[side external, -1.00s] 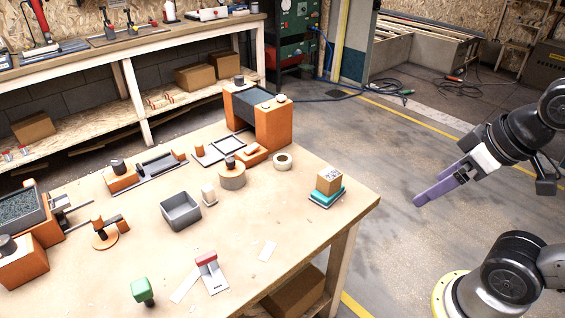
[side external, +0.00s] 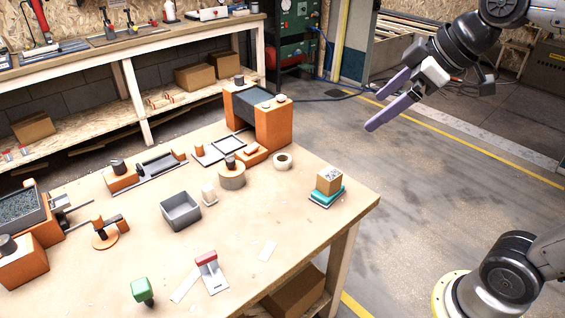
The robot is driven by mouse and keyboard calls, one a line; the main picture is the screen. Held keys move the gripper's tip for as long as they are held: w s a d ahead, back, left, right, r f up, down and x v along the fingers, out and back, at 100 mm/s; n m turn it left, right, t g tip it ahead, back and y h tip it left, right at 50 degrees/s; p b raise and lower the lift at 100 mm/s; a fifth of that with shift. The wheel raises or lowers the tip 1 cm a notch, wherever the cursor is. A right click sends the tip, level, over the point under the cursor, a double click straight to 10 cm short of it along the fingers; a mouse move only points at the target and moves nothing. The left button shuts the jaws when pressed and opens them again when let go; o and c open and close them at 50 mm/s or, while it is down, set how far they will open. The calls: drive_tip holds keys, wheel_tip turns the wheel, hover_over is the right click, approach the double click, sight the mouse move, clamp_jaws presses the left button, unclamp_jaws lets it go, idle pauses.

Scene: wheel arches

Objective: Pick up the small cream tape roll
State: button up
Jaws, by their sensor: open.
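The small cream tape roll (side external: 275,161) lies flat on the wooden table, near its back right edge, with its dark centre hole facing up.
A brown box on a teal base (side external: 328,184) stands at the table's right corner. The tall orange machine (side external: 272,128) stands beside the tape roll. A grey bin (side external: 181,211) and a round tan block (side external: 232,177) are further left. Bare tabletop lies in front of the tape roll.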

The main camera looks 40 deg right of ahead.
drive_tip(key=w+d+n, duration=0.1)
drive_tip(key=w+d, duration=0.1)
drive_tip(key=w, duration=1)
drive_tip(key=g+y, duration=0.1)
drive_tip(key=g, duration=0.2)
hover_over(287, 156)
drive_tip(key=s, duration=0.4)
drive_tip(key=shift+m, duration=0.3)
drive_tip(key=f, duration=3)
drive_tip(key=shift+w+d+f, duration=0.15)
drive_tip(key=shift+w, duration=0.05)
drive_tip(key=shift+w+x, duration=0.2)
drive_tip(key=shift+x, duration=2.85)
drive_tip(key=c, duration=1.4)
drive_tip(key=shift+r, duration=0.2)
drive_tip(key=shift+c, duration=0.2)
